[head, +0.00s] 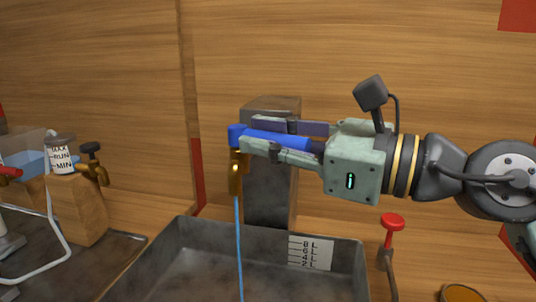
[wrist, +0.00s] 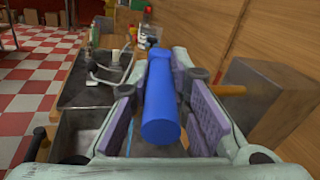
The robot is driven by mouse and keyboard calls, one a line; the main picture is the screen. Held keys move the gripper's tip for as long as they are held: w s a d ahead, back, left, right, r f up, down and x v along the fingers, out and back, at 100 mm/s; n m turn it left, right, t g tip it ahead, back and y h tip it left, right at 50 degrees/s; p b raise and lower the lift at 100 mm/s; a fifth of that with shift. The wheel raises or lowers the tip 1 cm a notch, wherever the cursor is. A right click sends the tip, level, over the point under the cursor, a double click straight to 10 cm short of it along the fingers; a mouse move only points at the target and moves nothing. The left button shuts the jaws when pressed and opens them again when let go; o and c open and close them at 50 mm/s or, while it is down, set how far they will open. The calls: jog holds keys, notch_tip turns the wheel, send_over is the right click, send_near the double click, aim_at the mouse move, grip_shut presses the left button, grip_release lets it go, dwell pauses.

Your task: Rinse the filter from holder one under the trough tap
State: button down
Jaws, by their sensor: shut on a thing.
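My gripper (head: 285,140) is shut on a blue cylinder (head: 275,138) with a wider end, which looks like the filter. It lies level between the fingers, and in the wrist view the blue filter (wrist: 161,105) is between the purple pads. The brass trough tap (head: 236,175) is at the filter's left end, on the side of a dark pillar (head: 268,195). A thin blue stream (head: 239,240) runs from the tap into the grey trough (head: 175,262). In the head view the filter is above the spout; I cannot tell whether they touch. Holder one is not identifiable.
A red-topped knob (head: 392,221) stands right of the trough. A white level scale (head: 310,252) is on the trough's back wall. A wooden wall is behind.

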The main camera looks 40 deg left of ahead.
jog(key=c, duration=1.5)
grip_release()
jog(key=d, duration=0.4)
jog(key=w+d, duration=0.1)
jog(key=d, duration=0.3)
jog(key=w+d, duration=0.1)
jog(key=d, duration=0.3)
